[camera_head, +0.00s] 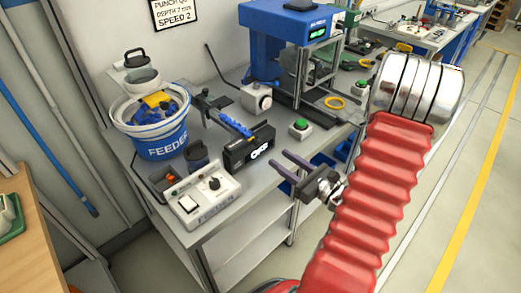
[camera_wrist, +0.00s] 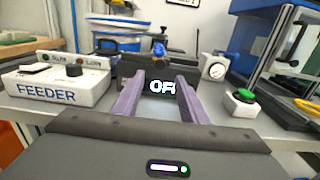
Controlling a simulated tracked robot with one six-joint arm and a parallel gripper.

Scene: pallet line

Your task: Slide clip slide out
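My gripper (camera_head: 279,160) is open and empty, its two purple fingers pointing at the black box (camera_head: 248,150) with white lettering near the table's front edge. In the wrist view, my gripper (camera_wrist: 160,78) has the black box (camera_wrist: 162,72) ahead, its lettering showing between the fingers. A gap remains between fingers and box in the head view. Behind the box, a blue slide piece (camera_head: 236,125) lies on a dark rail leading from the feeder bowl; a blue part (camera_wrist: 160,48) also shows above the box in the wrist view. I cannot tell which part is the clip slide.
The feeder bowl (camera_head: 160,132) and white feeder control box (camera_head: 206,203) stand left. A green-button box (camera_head: 300,128) and gauge box (camera_head: 256,98) stand right and behind. The blue press (camera_head: 285,24) stands at the back. The table (camera_head: 232,213) has bare front-edge space.

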